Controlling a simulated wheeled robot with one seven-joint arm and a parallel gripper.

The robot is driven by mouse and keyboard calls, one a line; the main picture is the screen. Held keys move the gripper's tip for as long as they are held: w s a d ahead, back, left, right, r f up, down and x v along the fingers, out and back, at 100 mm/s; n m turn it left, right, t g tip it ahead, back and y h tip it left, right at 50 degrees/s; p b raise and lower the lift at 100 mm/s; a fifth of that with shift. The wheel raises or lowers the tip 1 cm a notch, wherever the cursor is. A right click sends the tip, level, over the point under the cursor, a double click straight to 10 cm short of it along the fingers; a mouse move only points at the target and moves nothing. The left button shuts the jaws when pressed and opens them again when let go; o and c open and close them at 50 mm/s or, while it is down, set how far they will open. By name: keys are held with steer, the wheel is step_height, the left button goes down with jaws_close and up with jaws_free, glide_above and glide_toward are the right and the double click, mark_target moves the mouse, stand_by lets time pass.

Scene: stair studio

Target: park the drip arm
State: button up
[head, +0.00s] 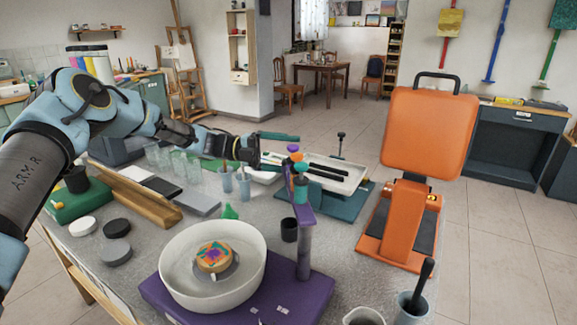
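A purple base (290,306) stands at the front of the table and carries a white bowl (183,270). A round wooden piece with a multicoloured top (213,257) sits inside the bowl. My gripper (272,157) is just behind and left of that end. Its fingertips are small and partly hidden; contact and opening are unclear.
An orange press-like device (428,130) stands at the right. A white tray on a teal stand (345,180) is behind the drip arm. A small black cup (289,230) is near the post. Glasses (190,165) and a wooden trough (135,195) crowd the left.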

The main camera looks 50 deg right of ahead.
step_height(320, 180, up, 8)
steer(key=shift+d+b, duration=0.45)
steer(key=shift+m+t+y, duration=0.3)
steer(key=shift+t+y, duration=0.2)
steer(key=shift+y, duration=0.2)
steer(key=f, duration=0.2)
steer(key=a+f, duration=0.1)
steer(key=f, duration=0.1)
steer(key=a+f, duration=0.1)
steer(key=f, duration=0.1)
steer(key=shift+w+f, duration=0.1)
steer(key=shift+w, duration=0.15)
steer(key=w, duration=1.2)
steer(key=shift+d+f, duration=0.4)
steer(key=shift+p, duration=0.5)
